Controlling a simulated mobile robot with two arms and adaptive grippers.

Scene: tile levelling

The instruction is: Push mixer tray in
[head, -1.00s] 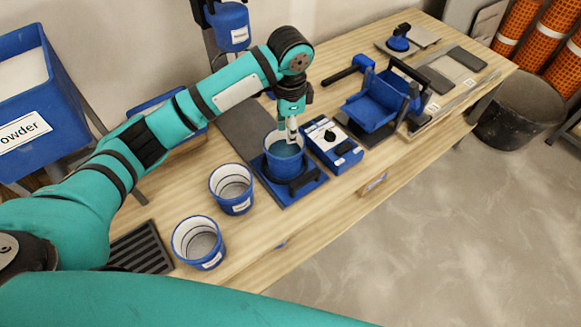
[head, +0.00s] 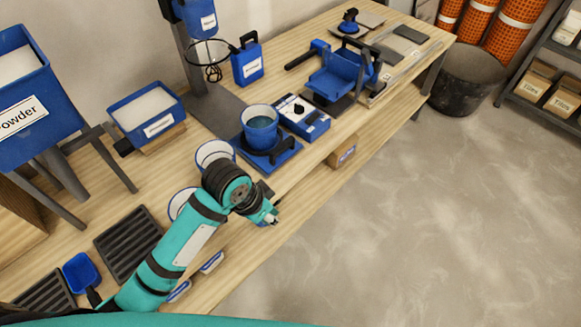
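The blue mixer tray (head: 285,152) sits at the front end of the mixer's dark base plate (head: 213,108), near the bench's front edge. A dark handle lies on its front side. A blue bucket (head: 246,125) with blue-grey contents stands upright on the tray. The mixer (head: 200,20) hangs its wire whisk (head: 208,72) over the base behind the bucket, apart from it. My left gripper (head: 269,217) is in front of the tray, lower in the picture and clear of it. Its fingers are small and partly hidden, so their opening is unclear. My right gripper is out of view.
A control box (head: 305,121) stands close right of the tray. Two white-lined buckets, one of them (head: 213,152) beside the tray, are partly behind my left arm. A powder tub (head: 147,110) and a jug (head: 246,66) stand behind. The floor in front is clear.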

